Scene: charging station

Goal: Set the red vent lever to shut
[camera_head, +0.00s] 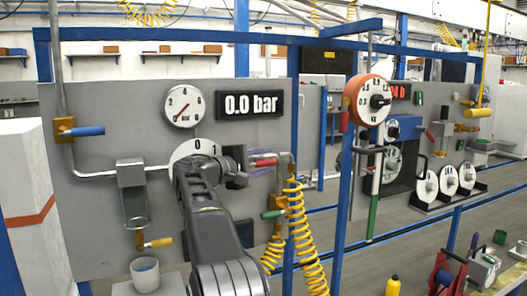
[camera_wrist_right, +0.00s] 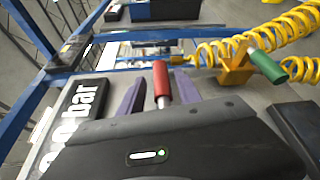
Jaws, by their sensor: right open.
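In the right wrist view the red lever (camera_wrist_right: 162,82) lies between the two purple fingers of my right gripper (camera_wrist_right: 158,90). The fingers are open, with a gap showing on each side of the lever. The lever's near end is close to the gripper body; I cannot tell if they touch. My left gripper is out of view.
A green-handled valve (camera_head: 273,213) and a coiled yellow hose (camera_head: 292,230) sit just below the lever. A blue lever (camera_head: 86,131) and a yellow lever (camera_head: 156,243) are at the panel's left.

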